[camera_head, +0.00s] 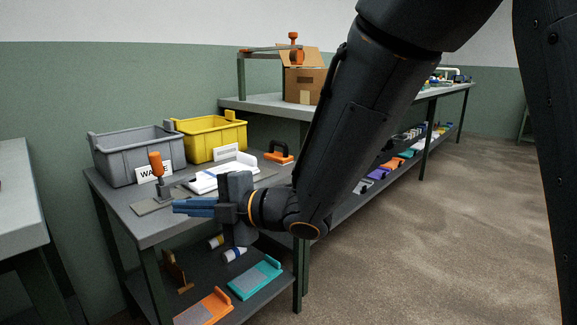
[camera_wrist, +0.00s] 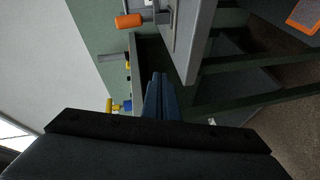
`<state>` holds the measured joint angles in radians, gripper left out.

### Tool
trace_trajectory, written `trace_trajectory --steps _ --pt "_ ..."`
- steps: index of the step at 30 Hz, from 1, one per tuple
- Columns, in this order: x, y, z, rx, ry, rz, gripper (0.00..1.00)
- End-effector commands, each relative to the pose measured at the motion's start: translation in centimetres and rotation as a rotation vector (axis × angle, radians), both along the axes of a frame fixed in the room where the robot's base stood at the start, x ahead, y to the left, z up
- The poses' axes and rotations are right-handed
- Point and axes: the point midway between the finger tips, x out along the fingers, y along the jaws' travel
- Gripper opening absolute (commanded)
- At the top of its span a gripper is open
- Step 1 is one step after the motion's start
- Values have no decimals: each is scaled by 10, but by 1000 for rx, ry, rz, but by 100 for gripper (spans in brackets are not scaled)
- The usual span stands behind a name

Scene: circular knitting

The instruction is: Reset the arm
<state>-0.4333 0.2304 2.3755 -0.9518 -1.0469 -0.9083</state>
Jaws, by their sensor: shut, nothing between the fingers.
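My gripper (camera_head: 180,207) is at the left end of my arm in the head view, in front of the grey table (camera_head: 150,230). Its blue fingers point left and lie together, with nothing between them. In the wrist view my gripper (camera_wrist: 157,78) shows as two blue fingers side by side, shut and empty. My arm comes down from the upper right and bends at the wrist in front of the table's right part. The arm hides part of the table and the shelves behind it.
On the table stand a grey bin (camera_head: 138,158), a yellow bin (camera_head: 210,138), an orange-handled tool (camera_head: 156,165) and a white item (camera_head: 215,178). Coloured items lie on the lower shelf (camera_head: 190,284). A cardboard box (camera_head: 303,85) stands behind. The floor at right (camera_head: 450,230) is clear.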

Motion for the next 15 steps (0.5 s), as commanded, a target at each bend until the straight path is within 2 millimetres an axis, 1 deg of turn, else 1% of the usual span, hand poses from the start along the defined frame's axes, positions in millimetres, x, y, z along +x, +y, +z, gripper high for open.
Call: trace_trajectory --steps 5,8,9,11,13,14,15 --pt "18 -18 -23 -68 171 -187 0" --pt "24 -37 -43 -111 320 -342 0" --pt "25 -48 -53 -126 393 -417 0" --pt "22 -66 -68 -150 511 -537 0" --pt "13 -88 -86 -173 654 -676 0" --pt "7 -97 -94 -182 716 -737 0" --pt "-3 -110 -103 -193 798 -816 0"
